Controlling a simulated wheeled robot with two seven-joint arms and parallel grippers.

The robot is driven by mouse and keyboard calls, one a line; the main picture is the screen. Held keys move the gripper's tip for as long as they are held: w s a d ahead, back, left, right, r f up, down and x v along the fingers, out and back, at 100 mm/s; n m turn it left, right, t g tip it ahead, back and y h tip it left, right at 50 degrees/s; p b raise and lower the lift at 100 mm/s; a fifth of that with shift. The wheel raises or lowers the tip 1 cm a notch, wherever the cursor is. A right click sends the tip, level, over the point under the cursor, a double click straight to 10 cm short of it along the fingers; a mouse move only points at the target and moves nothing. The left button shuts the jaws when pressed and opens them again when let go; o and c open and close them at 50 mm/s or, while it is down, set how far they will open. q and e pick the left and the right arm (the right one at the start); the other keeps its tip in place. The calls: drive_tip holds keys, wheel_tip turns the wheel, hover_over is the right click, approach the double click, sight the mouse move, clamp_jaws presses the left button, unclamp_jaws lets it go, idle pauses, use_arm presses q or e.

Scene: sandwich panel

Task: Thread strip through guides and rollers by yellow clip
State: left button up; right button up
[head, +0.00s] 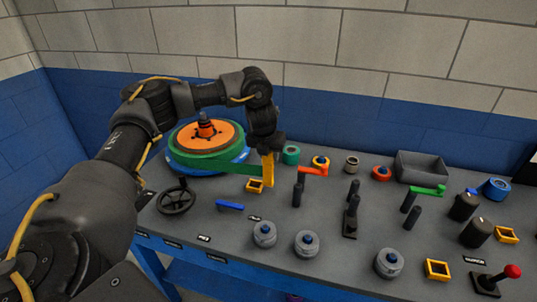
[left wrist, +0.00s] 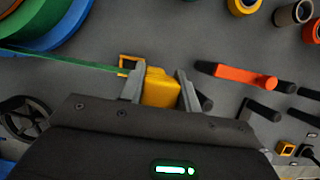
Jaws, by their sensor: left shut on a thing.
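My left gripper (head: 266,150) points down and is shut on the yellow clip (head: 268,171); the clip also shows between the fingers in the left wrist view (left wrist: 160,90). The green strip (head: 235,168) runs from the reel (head: 215,157) to the clip and looks taut (left wrist: 70,59). A yellow square guide (head: 255,186) stands just below the clip in the head view and partly behind it in the wrist view (left wrist: 127,62). More yellow guides stand at right (head: 437,269) (head: 507,234). Grey rollers (head: 264,234) (head: 307,243) (head: 388,262) line the front. My right gripper is out of view.
An orange-handled post (head: 313,171) stands right of the clip, and a green-handled one (head: 427,190) farther right. Black posts (head: 297,194) rise between. A handwheel (head: 176,201), a grey bin (head: 421,168) and a red-knobbed lever (head: 512,271) also stand on the panel.

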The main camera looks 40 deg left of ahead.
use_arm(q)
drive_tip(key=w+d+p, duration=0.1)
drive_tip(key=w+d, duration=0.2)
drive_tip(key=d, duration=0.5)
drive_tip(key=shift+d+p, duration=0.25)
drive_tip(key=shift+p, duration=0.15)
idle(0.4)
drive_tip(key=shift+w+d+p, duration=0.15)
drive_tip(key=shift+w+d, duration=0.35)
drive_tip(key=shift+d, duration=0.9)
drive_tip(key=shift+w+d+p, duration=0.1)
drive_tip(key=shift+w+d, duration=0.35)
drive_tip(key=shift+d, duration=1)
drive_tip(key=shift+w+d+p, duration=0.15)
drive_tip(key=shift+w+d, duration=0.35)
drive_tip(key=shift+d, duration=1)
drive_tip(key=w+d, duration=0.3)
drive_tip(key=d, duration=0.5)
drive_tip(key=shift+d, duration=0.15)
